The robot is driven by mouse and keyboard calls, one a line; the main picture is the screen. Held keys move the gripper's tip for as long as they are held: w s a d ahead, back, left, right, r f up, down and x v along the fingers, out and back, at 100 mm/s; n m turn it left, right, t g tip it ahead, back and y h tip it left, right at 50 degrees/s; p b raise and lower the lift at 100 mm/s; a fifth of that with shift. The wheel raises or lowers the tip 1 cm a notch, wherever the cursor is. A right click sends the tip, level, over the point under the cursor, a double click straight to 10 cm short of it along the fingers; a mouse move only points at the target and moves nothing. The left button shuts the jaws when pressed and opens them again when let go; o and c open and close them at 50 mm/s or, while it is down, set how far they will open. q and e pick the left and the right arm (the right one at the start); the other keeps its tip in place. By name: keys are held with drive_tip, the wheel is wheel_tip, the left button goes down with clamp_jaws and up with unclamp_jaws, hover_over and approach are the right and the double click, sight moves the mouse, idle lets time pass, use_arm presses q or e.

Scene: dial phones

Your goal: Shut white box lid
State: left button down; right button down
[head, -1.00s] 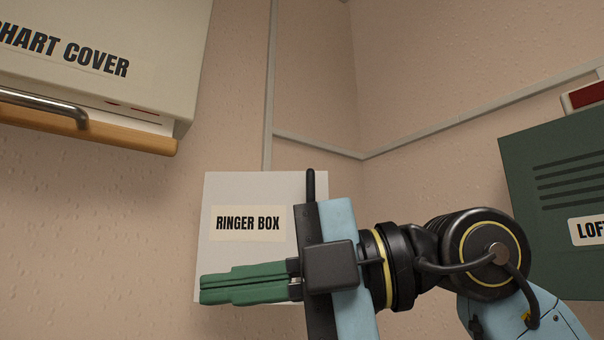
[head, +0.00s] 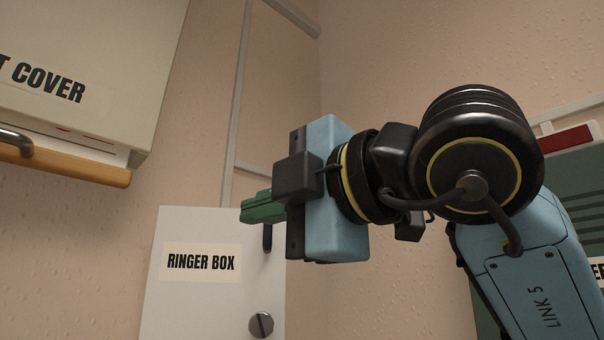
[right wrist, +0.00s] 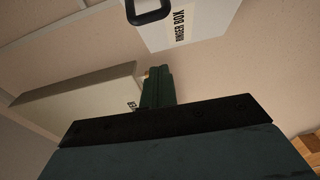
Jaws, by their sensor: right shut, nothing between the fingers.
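The white box marked "RINGER BOX" (head: 200,300) is on the wall, low in the head view. Its labelled front looks flat, with a black handle (head: 267,238) and a round slotted screw (head: 261,324) at its right. I see no open gap, but its lower part is cut off, so I cannot tell if the lid is fully shut. My right gripper (head: 245,208) has its green fingers together and empty, by the box's top right edge, just above the handle. In the right wrist view the white box (right wrist: 205,32) shows past the fingertips. My left gripper is not in view.
A cream box marked "CHART COVER" (head: 100,40) hangs at the upper left, with a metal bar (head: 15,141) and a wooden edge (head: 70,172). A dark green louvred box (head: 578,190) is at the right, behind my arm. Bare wall lies between.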

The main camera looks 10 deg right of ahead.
drive_tip(key=w+p, duration=0.1)
drive_tip(key=w, duration=0.1)
drive_tip(key=w+d+p, duration=0.1)
drive_tip(key=w, duration=0.1)
drive_tip(key=shift+w+f, duration=0.1)
drive_tip(key=shift+w, duration=0.2)
drive_tip(key=shift+d, duration=0.15)
